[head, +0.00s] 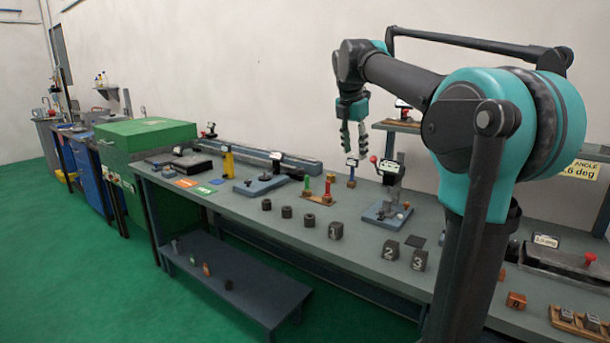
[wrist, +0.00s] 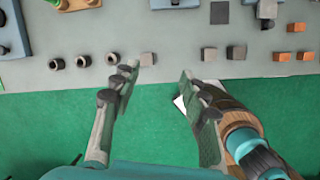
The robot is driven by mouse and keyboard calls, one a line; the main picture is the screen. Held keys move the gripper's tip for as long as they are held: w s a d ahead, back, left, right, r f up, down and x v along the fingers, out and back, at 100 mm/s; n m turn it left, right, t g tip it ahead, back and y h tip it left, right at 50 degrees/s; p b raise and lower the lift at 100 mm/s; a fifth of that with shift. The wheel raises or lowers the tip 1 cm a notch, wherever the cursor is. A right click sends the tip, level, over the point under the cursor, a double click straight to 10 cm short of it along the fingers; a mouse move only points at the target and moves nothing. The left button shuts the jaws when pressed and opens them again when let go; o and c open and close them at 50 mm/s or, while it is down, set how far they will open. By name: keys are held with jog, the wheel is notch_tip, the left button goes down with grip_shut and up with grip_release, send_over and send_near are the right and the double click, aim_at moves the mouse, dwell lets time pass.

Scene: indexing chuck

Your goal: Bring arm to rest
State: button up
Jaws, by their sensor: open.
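My gripper (head: 354,144) hangs from my teal and black arm above the long grey workbench (head: 300,243), with its fingers pointing down. In the wrist view my gripper (wrist: 160,72) has its two fingers spread apart, with nothing between them. Behind the fingers in that view are the bench's front edge and green floor. In the head view my arm is raised and bent, clear of the bench top.
Several dark collars (head: 287,212) and numbered blocks (head: 336,231) stand along the bench front. A chuck-like fixture (head: 386,211) on a blue-grey plate stands behind them. A green cabinet (head: 145,138) is at left. A low shelf (head: 240,280) and green floor lie in front.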

jog(key=s+d+f+m, duration=0.1)
jog(key=s+f+m, duration=0.7)
jog(key=f, duration=0.5)
jog(key=s+d+f+m+t+y, duration=0.1)
jog(key=s+d+f+m, duration=0.1)
jog(key=s+f+m, duration=0.7)
jog(key=s+d+f+m, duration=0.1)
jog(key=s+f+m, duration=0.7)
jog(key=f, duration=0.9)
jog(key=s, duration=0.3)
jog(key=shift+d+y, duration=0.25)
jog(key=shift+y, duration=0.05)
